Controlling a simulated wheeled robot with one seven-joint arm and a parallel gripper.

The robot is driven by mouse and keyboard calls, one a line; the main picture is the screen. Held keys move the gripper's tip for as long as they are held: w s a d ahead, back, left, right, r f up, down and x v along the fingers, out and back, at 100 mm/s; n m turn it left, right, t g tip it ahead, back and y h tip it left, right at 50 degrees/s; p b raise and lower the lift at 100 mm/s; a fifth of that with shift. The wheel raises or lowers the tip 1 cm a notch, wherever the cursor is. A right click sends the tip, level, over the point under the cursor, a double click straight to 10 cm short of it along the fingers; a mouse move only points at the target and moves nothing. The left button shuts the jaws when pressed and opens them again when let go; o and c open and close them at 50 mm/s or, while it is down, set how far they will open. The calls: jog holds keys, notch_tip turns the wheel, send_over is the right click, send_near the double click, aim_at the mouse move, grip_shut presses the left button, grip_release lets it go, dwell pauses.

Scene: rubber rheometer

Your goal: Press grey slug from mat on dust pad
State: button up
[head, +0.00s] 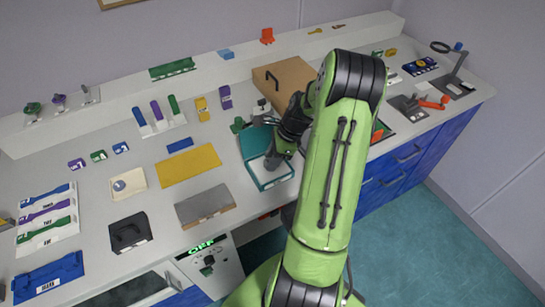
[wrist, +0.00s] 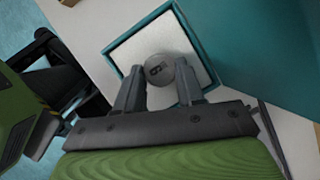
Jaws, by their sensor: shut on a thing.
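My gripper (wrist: 159,78) is shut on a grey slug (wrist: 158,68), a round piece with a dark mark on its face, held between the two fingertips. The slug is over the white dust pad (wrist: 125,52) inside a teal open box (wrist: 200,30). I cannot tell whether the slug touches the pad. In the head view my gripper (head: 273,161) reaches down into the teal box (head: 256,143), and the arm hides part of it. The slug cannot be made out there.
A yellow mat (head: 190,165) and a grey plate (head: 205,205) lie left of the teal box. A cream square with a round grey spot (head: 129,184) is farther left. A brown case (head: 286,80) stands behind the box. Small coloured blocks are spread over the bench.

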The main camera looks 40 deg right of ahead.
jog(key=shift+f, duration=0.3)
jog(key=shift+s+f, duration=0.15)
dwell(1.6)
notch_tip(320, 180, up, 8)
jog(key=p, duration=0.7)
jog(key=shift+f, duration=0.35)
